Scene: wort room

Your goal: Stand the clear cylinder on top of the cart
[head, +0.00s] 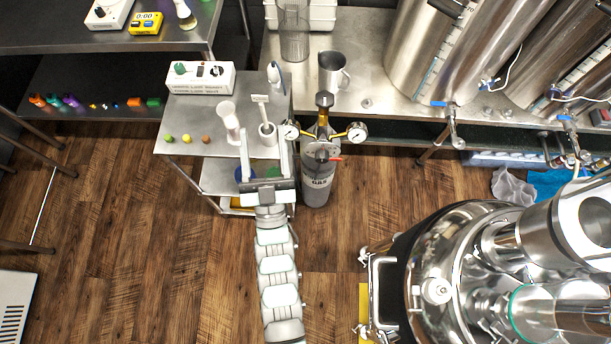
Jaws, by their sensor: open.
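The cart (197,143) is a small steel trolley left of centre, with a top shelf and a lower shelf. A pale, translucent, narrow cylinder (229,121) stands on its top, near the right part. A wider see-through cylinder (294,38), with faint vertical lines, stands on the steel counter behind; I cannot tell for certain which one is the clear cylinder. My gripper (264,142) is open at the cart's right front, its two fingers pointing toward the back. It appears empty.
A grey gas cylinder with gauges (317,185) stands close to my gripper's right. A steel mug (332,72) is on the counter (385,112). Large steel vessels fill the right.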

